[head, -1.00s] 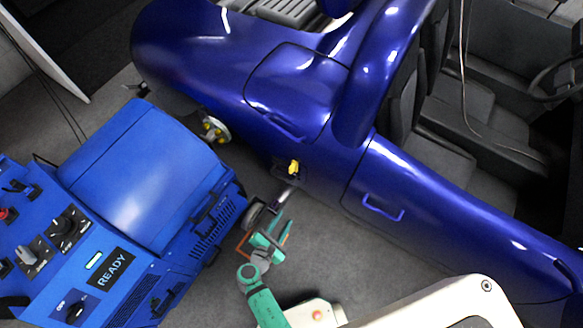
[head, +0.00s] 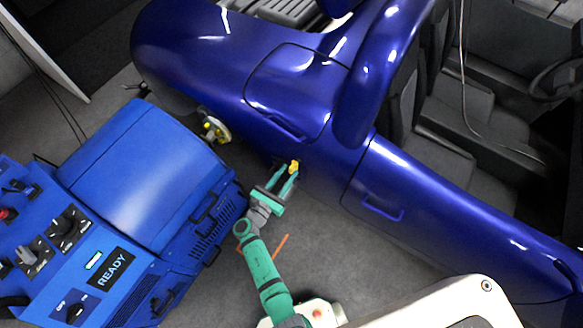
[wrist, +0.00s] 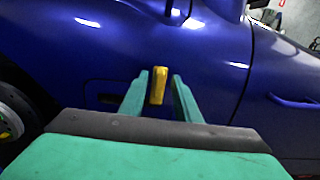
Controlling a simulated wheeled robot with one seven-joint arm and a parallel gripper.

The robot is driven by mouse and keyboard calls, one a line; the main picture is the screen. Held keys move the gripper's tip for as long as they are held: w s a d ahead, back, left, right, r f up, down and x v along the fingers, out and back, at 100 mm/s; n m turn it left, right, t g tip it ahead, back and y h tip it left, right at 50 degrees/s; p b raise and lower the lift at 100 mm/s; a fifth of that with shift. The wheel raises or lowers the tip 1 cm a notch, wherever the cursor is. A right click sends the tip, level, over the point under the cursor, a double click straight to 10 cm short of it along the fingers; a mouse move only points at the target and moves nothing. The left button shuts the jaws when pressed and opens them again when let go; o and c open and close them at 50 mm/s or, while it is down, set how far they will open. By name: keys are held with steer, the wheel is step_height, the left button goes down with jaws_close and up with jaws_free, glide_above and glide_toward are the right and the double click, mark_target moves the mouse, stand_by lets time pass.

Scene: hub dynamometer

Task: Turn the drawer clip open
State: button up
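The drawer clip is a small yellow piece (head: 294,166) on the lower side of the blue car body, near the middle of the head view. In the wrist view the yellow clip (wrist: 158,84) stands nearly upright against the blue panel. My green gripper (head: 284,180) has reached the car's side, with its fingertips beside the clip. In the wrist view the gripper (wrist: 160,90) is open, with one finger on each side of the clip and a gap visible on both sides. The fingers hide part of the dark recess around the clip.
The blue car (head: 230,70) fills the upper part of the head view, with a door handle (head: 383,207) right of the clip. A blue dynamometer unit (head: 150,180) marked READY stands at left. A wheel hub (head: 215,130) sits between them. Grey floor lies below the car.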

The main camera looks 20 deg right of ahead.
mark_target(290, 170)
steer(key=shift+x, duration=1.6)
jaws_close()
